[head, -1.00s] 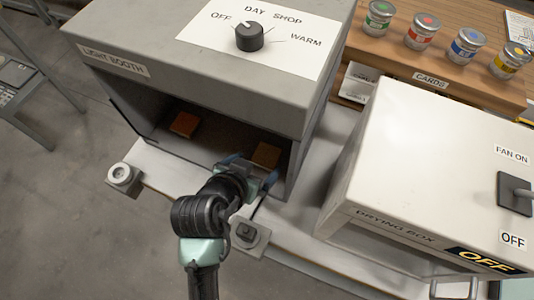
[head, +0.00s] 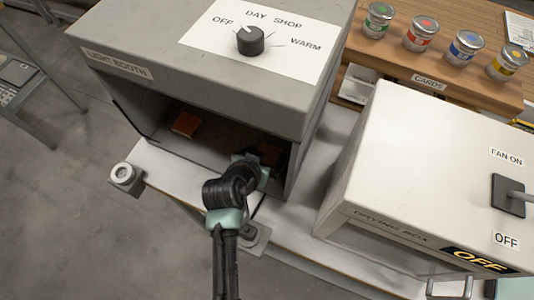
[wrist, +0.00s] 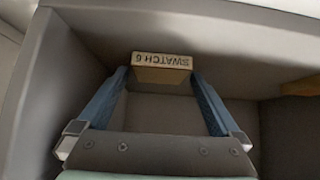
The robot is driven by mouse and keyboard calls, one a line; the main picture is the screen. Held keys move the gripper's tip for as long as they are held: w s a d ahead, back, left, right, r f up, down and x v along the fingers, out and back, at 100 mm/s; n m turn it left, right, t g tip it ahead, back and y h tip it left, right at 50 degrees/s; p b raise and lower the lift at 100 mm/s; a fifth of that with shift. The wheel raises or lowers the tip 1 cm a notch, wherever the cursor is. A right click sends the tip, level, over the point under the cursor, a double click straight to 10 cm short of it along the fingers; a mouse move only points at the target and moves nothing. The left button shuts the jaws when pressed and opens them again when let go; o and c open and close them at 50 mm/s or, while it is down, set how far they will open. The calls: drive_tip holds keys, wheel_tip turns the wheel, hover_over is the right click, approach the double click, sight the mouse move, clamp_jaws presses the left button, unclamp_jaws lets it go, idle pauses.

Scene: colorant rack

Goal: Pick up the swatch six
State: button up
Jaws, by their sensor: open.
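Swatch six (wrist: 161,62) is a small tan block with "SWATCH 6" along its edge, upside down in the wrist view. It sits inside the light booth (head: 215,55). My gripper (wrist: 160,78) is open, with its two blue fingers at either side of the swatch's near end. Narrow gaps seem to show between fingers and swatch; I cannot tell whether either touches. In the head view my gripper (head: 262,160) reaches into the right part of the booth and mostly hides swatch six.
Another orange-brown swatch (head: 185,124) lies in the booth's left part; it also shows at the wrist view's right edge (wrist: 302,86). Booth walls and roof enclose my gripper. A white drying box (head: 420,165) stands to the right. Several paint cans (head: 420,33) stand behind.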

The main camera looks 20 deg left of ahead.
drive_tip(key=c, duration=1.2)
drive_tip(key=shift+r, duration=0.15)
